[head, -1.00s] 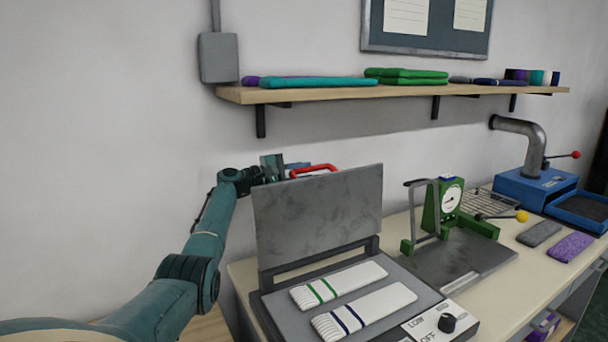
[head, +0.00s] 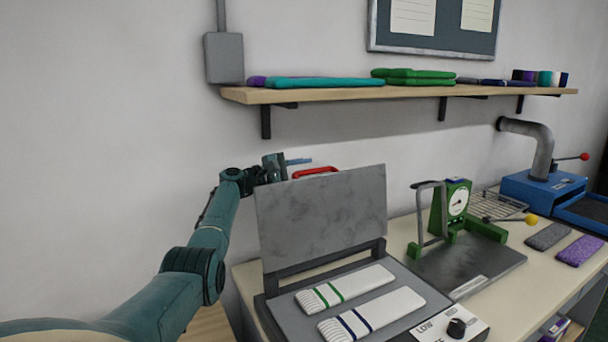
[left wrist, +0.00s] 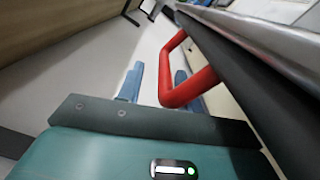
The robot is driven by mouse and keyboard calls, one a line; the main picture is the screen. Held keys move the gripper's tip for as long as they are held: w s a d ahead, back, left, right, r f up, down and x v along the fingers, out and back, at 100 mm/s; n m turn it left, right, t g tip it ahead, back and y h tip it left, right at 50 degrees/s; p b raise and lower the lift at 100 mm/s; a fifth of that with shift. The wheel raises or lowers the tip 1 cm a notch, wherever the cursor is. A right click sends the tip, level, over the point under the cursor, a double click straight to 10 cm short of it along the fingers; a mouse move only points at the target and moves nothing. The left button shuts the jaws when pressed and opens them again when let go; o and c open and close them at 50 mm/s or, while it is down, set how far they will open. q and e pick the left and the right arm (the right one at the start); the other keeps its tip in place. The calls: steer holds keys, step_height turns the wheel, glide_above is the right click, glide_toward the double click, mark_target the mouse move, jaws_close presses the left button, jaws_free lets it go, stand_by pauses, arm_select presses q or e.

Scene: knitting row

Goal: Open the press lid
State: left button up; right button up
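The press lid (head: 322,215) is a grey metal plate standing up, raised from the press base (head: 290,312). Its red handle (head: 316,171) shows above the lid's top edge, and it also shows in the left wrist view (left wrist: 190,86). Two white striped knit pieces lie on the base: one with green stripes (head: 345,287), one with navy stripes (head: 372,315). My left gripper (head: 298,161) is behind the lid's top left edge, beside the handle. In the left wrist view its blue fingers (left wrist: 156,84) are apart, with the handle near the right finger; contact is unclear. My right gripper is out of view.
A wooden shelf (head: 350,96) with folded knits hangs above on the wall. A green gauge stand (head: 455,208) is right of the press, and a blue machine (head: 540,188) stands farther right. A grey wall box (head: 224,58) is at upper left.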

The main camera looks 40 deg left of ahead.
arm_select(q)
steer(key=shift+f, duration=0.15)
steer(key=shift+s+a+f, duration=0.1)
steer(key=shift+s+a, duration=0.1)
steer(key=shift+s, duration=0.35)
steer(key=b+v, duration=0.2)
steer(key=v, duration=1)
